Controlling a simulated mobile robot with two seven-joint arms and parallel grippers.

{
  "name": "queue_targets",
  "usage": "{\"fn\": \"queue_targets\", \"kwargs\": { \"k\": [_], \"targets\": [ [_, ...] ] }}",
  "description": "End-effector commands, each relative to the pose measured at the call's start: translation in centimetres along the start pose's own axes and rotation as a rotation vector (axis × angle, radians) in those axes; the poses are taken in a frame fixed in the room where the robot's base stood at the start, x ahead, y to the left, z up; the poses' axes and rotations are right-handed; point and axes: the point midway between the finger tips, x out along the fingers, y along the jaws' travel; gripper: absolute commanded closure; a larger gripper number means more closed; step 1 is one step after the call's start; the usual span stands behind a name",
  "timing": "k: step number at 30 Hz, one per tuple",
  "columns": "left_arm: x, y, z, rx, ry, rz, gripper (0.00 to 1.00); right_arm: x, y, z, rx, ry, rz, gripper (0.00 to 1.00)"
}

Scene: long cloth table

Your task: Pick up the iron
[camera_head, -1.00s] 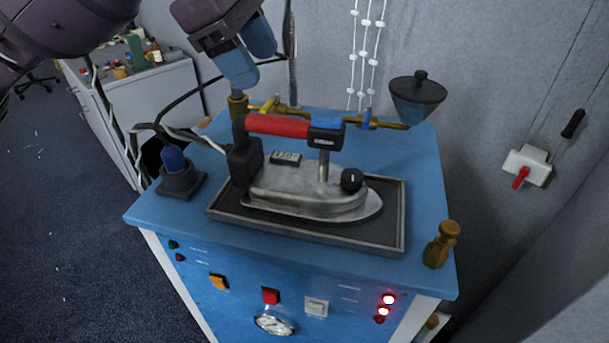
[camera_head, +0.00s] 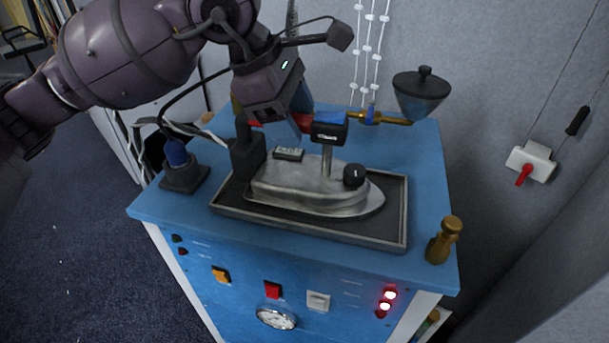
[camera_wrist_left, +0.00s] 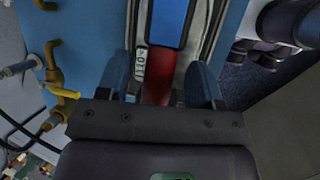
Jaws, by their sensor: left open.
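The iron (camera_head: 308,192) has a grey metal body, a black knob and a red handle, and rests in a dark rimmed tray (camera_head: 400,222) on the blue cabinet top. My left gripper (camera_head: 298,128) is over the handle and hides much of it in the head view. In the left wrist view, the red handle (camera_wrist_left: 158,88) shows between the two blue fingers of my open left gripper (camera_wrist_left: 161,85). The iron's small label plate (camera_wrist_left: 140,63) is beside it. I cannot tell whether the fingers touch the handle. My right gripper is not in view.
A blue-topped socket (camera_head: 182,168) with cables stands left of the tray. A brass fitting (camera_head: 443,240) stands at the front right corner. Brass pipes (camera_head: 392,120) and a dark funnel (camera_head: 422,95) are behind the iron. The wall with a white switch box (camera_head: 530,163) is to the right.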

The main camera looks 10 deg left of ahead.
Motion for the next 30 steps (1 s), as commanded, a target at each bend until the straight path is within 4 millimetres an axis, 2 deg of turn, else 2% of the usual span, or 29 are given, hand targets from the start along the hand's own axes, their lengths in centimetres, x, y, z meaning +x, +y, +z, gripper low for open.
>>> {"fn": "queue_targets", "kwargs": {
  "k": [3,10,21,30],
  "targets": [
    [0.62,0.01,0.0,0.0,0.0,0.001,0.4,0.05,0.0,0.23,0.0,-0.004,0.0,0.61],
    [0.66,0.02,-0.01,0.0,0.0,0.001,0.41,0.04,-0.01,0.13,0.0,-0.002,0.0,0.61],
    [0.61,0.06,-0.01,0.0,-0.001,0.002,0.98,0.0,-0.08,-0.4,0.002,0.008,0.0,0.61],
    [0.26,0.19,0.18,0.002,-0.004,0.008,1.0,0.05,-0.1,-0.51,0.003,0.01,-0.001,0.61]
  ]
}}
